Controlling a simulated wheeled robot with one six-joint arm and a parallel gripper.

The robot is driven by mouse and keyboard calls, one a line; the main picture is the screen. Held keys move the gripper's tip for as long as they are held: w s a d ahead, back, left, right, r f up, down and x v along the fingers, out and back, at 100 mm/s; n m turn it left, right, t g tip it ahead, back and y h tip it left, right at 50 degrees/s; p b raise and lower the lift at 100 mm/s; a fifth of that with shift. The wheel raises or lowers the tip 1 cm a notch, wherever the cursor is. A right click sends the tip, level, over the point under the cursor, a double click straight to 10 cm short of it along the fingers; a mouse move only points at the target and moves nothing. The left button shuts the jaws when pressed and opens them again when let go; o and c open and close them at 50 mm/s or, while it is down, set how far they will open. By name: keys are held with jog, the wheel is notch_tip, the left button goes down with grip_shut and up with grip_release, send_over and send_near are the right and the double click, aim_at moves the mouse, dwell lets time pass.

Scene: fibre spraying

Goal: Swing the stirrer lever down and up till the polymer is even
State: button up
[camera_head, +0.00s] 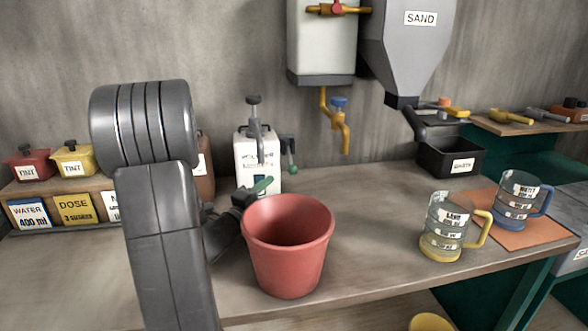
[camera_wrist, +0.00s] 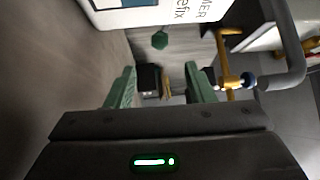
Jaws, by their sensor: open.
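The white polymer container (camera_head: 242,150) stands on the bench behind the red bucket, with a dark pump-like top. Its stirrer lever is at its right side, with a green knob (camera_head: 292,169) hanging low. In the wrist view the green knob (camera_wrist: 159,40) lies ahead of my fingers, roughly between their lines and apart from them. The container (camera_wrist: 165,12) fills the top there, its label partly cut off. My gripper (camera_head: 262,187) is open and empty, in front of the container; its green fingers also show in the wrist view (camera_wrist: 160,88). The polymer inside is hidden.
The red bucket (camera_head: 288,250) stands close to my gripper. Two measuring jugs, yellow (camera_head: 443,235) and blue (camera_head: 517,205), stand at right. A black tray (camera_head: 450,160) lies under the sand hopper (camera_head: 405,50). A yellow tap (camera_head: 345,130) hangs behind. The bench between bucket and jugs is clear.

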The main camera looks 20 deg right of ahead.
aim_at(290, 172)
jog(key=p+x, duration=0.1)
jog(key=x, duration=1.1)
jog(key=shift+w+d+p, duration=0.1)
jog(key=shift+d+p, duration=0.1)
jog(key=shift+p, duration=0.1)
